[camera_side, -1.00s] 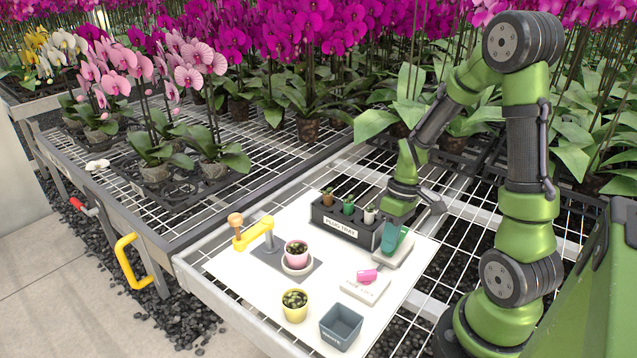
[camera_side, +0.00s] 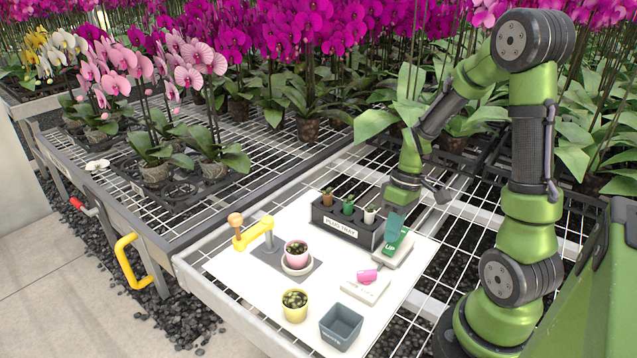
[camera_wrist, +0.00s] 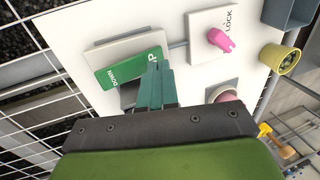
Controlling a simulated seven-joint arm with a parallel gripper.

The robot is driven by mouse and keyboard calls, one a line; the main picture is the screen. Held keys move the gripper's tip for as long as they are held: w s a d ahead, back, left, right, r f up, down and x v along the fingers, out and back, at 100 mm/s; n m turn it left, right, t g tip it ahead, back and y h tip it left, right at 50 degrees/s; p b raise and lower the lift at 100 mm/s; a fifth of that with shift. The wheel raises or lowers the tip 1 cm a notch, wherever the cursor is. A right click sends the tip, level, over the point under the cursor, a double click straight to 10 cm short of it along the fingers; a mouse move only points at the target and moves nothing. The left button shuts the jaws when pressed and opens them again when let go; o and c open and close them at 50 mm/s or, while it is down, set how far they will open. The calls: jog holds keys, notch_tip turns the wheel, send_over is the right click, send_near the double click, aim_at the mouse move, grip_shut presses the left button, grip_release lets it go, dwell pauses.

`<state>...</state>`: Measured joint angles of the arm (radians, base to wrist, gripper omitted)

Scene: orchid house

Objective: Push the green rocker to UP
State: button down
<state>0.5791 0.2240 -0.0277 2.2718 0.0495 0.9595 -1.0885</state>
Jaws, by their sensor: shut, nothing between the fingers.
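The green rocker (camera_wrist: 122,75) sits on a light grey plate (camera_wrist: 96,54) on the white board. In the wrist view its left end reads DOWN and its right end reads UP, the latter partly covered by my fingers. It also shows in the side view (camera_side: 401,242), partly behind my fingers. My gripper (camera_wrist: 157,68) has its teal fingers shut together and empty. The fingertips are over or beside the UP end; I cannot tell if they touch it. In the side view my gripper (camera_side: 393,236) comes down from above. Which way the rocker tilts is unclear.
A black plug tray (camera_side: 341,229) with small plants stands close left of the rocker. A pink knob (camera_side: 367,275) on a LOCK plate is in front. A grey bin (camera_side: 341,326), yellow pot (camera_side: 294,305) and pink pot (camera_side: 296,253) stand farther forward and left.

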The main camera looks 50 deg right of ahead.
jog(key=a+r, duration=0.3)
jog(key=r, duration=0.9)
jog(key=shift+r, duration=0.15)
jog(key=s+a+r+m+t+h, duration=0.1)
jog(key=a+r+m+t, duration=0.3)
jog(key=a, duration=0.8)
notch_tip(320, 180, up, 2)
jog(key=t, duration=0.3)
jog(key=shift+s+a+r, duration=0.2)
jog(key=shift+s, duration=0.05)
